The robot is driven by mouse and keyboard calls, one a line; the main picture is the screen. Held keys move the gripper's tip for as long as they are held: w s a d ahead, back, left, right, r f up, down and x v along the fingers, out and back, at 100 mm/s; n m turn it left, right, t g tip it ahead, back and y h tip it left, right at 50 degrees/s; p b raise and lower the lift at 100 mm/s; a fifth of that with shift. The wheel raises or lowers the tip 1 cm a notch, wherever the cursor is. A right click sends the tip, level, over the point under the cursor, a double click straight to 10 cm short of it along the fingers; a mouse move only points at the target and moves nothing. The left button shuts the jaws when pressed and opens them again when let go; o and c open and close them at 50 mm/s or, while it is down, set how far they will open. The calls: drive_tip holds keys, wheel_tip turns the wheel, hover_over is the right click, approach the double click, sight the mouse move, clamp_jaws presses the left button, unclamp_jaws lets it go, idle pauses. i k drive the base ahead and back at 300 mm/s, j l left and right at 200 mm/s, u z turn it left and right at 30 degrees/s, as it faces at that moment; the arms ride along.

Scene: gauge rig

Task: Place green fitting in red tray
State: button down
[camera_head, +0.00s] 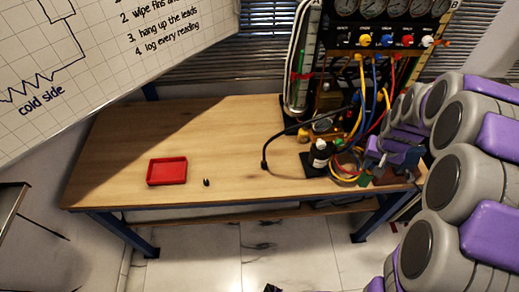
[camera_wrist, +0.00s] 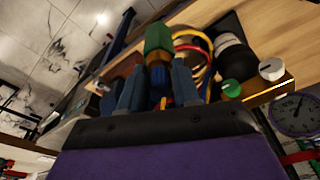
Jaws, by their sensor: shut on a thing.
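The green fitting (camera_wrist: 158,38) is between the two blue-grey fingers of my gripper (camera_wrist: 158,72) in the wrist view, with its green end sticking out past the fingertips. My gripper is shut on it. In the head view my gripper (camera_head: 371,168) is at the right end of the bench, beside the coiled hoses, and a small green part of the fitting (camera_head: 364,180) shows below it. The red tray (camera_head: 167,171) lies empty on the left part of the bench, well to the left of my gripper.
The wooden bench (camera_head: 225,135) is mostly clear between tray and rig. A small black piece (camera_head: 206,182) lies right of the tray. A dark bottle with a white label (camera_head: 320,154), a black cable (camera_head: 275,141) and coloured hoses (camera_head: 346,172) crowd the right side below the gauge panel (camera_head: 385,30).

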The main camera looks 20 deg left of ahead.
sight(169, 173)
drive_tip(key=j+u, duration=0.15)
drive_tip(key=u, duration=1.15)
drive_tip(key=i+j, duration=0.15)
drive_tip(key=j, duration=0.2)
drive_tip(key=i+j+u, duration=0.1)
drive_tip(key=j, duration=0.3)
drive_tip(key=i+j, duration=0.2)
drive_tip(key=j, duration=0.15)
drive_tip(key=u, duration=0.05)
